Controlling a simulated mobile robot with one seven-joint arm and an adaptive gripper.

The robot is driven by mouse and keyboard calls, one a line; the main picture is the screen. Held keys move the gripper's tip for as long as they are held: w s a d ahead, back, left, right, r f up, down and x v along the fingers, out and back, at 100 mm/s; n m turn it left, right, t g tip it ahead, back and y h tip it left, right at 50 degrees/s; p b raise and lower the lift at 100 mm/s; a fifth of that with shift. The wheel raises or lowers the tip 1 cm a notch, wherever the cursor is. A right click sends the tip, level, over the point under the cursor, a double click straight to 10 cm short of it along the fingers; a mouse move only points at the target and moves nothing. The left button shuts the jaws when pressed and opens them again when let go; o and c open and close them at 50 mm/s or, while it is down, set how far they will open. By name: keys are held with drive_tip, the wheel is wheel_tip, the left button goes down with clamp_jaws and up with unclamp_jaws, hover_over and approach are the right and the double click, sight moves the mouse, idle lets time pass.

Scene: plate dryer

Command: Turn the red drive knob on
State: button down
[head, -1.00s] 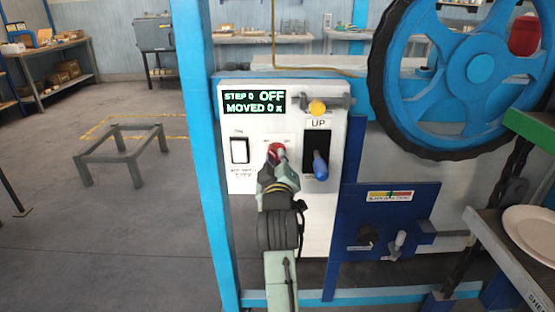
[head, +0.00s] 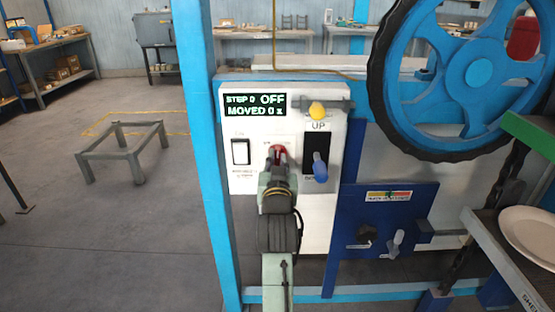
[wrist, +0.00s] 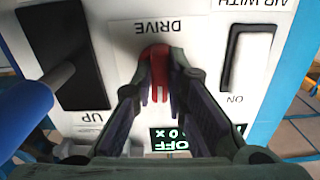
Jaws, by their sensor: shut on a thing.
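The red drive knob (head: 277,152) sits on the white control panel (head: 318,225), below the display (head: 254,105), which reads "STEP 0 OFF, MOVED 0". My gripper (head: 277,162) is at the knob, shut on it. In the wrist view the red knob (wrist: 158,65) lies between the two fingertips of my gripper (wrist: 160,75), under the upside-down label "DRIVE". The fingers hide the sides of the knob, and in the head view my gripper hides its lower part.
A white rocker switch (head: 240,152) is left of the knob. A blue-handled lever (head: 320,168) in a black slot marked "UP" is close on the right. A yellow knob (head: 317,109) is above it. A large blue wheel (head: 480,70) stands at the right.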

drive_tip(key=m, duration=0.4)
drive_tip(key=shift+r+m+p, duration=0.15)
drive_tip(key=shift+m+p, duration=0.15)
drive_tip(key=shift+m, duration=1.9)
drive_tip(key=shift+r, duration=0.1)
drive_tip(key=c, duration=1.6)
unclamp_jaws()
drive_tip(key=shift+f, duration=0.2)
drive_tip(key=s, duration=0.7)
drive_tip(key=shift+s, duration=0.2)
